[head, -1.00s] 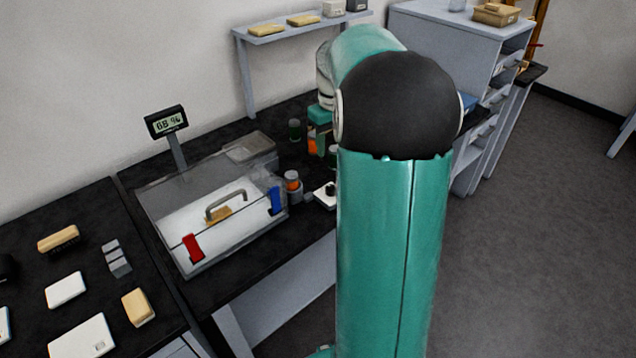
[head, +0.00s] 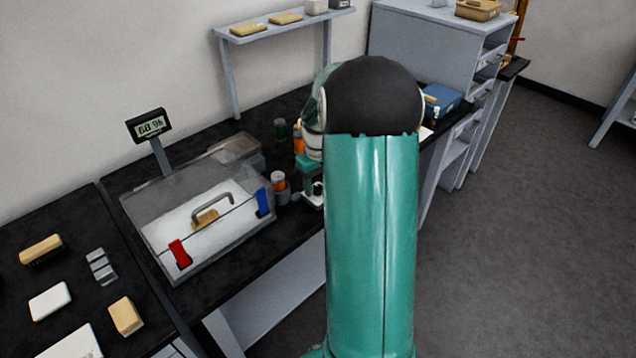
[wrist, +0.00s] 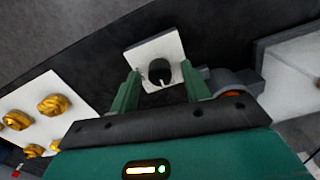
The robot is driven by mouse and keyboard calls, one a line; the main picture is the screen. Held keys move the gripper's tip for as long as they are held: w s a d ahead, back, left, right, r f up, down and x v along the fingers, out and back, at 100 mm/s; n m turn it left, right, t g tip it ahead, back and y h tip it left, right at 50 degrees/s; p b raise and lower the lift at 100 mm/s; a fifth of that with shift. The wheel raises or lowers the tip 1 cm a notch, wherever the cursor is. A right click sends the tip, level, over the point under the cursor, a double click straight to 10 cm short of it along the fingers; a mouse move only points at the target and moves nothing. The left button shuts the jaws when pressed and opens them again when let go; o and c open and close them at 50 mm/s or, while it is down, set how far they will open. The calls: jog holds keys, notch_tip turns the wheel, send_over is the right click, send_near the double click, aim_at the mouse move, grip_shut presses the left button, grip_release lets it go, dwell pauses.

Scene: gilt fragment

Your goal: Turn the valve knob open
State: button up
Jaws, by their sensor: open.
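The valve knob (wrist: 159,72) is a short black cylinder with a light mark, set on a square white plate (wrist: 142,53). My gripper (wrist: 160,76) is open, with one green finger to each side of the knob in the wrist view. I cannot tell if either finger touches it. In the head view my gripper (head: 307,170) is partly hidden by my arm. It is above the white plate (head: 311,199), beside the clear box.
A humidity display (head: 149,126) reads about 68 %. The wrist view shows gold pieces (wrist: 53,104) on a white surface.

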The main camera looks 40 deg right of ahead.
jog(key=c, duration=1)
jog(key=shift+m, duration=0.4)
jog(key=m, duration=0.3)
jog(key=shift+m, duration=0.3)
jog(key=m, duration=0.4)
jog(key=shift+m, duration=0.3)
jog(key=m, duration=0.4)
jog(key=shift+m, duration=2.5)
